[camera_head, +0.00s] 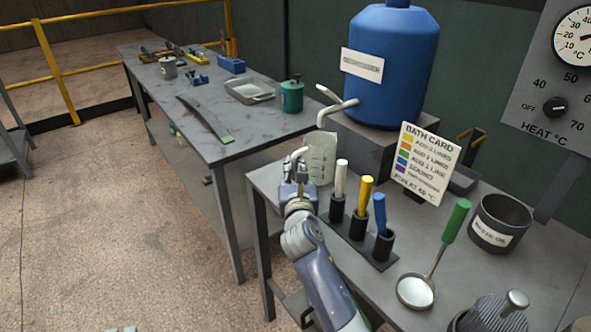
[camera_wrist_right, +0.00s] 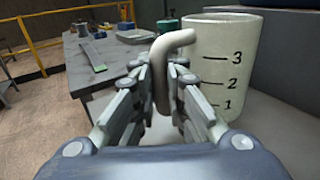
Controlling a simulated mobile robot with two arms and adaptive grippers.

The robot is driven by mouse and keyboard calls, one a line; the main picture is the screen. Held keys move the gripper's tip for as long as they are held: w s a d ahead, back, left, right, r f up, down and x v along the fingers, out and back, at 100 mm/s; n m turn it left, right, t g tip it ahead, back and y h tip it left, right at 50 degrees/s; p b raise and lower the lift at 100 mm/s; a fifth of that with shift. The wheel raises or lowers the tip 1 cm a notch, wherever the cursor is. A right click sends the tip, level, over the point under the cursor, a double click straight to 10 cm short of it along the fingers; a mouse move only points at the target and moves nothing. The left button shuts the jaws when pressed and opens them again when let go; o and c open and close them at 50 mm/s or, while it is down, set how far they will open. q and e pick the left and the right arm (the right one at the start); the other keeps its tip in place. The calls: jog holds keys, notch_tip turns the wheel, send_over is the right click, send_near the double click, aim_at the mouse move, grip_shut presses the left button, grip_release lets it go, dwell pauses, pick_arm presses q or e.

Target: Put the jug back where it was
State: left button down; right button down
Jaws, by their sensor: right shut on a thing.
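The jug (camera_head: 322,158) is a pale translucent vessel with level marks, upright at the far left corner of the near bench. In the right wrist view the jug (camera_wrist_right: 224,62) shows the numbers 1, 2 and 3, with its pale handle (camera_wrist_right: 163,75) on the left. My right gripper (camera_head: 297,168) is shut on the jug's handle, and its fingers flank the handle in the wrist view (camera_wrist_right: 165,88). The jug's base is partly hidden, so I cannot tell whether it touches the bench.
A blue tank (camera_head: 390,65) with a pale spout (camera_head: 336,108) stands behind the jug. A rack (camera_head: 357,240) holding white, yellow and blue handled tools is close to my right arm. The bath card (camera_head: 424,160), ladle (camera_head: 415,290) and dark pot (camera_head: 499,224) stand further right.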

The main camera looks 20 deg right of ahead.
jog(key=c, duration=2)
grip_release()
jog(key=shift+f, duration=0.1)
jog(key=o, duration=0.4)
jog(key=shift+a, duration=0.15)
jog(key=shift+c, duration=0.2)
jog(key=v, duration=1.2)
jog(key=shift+r, duration=0.25)
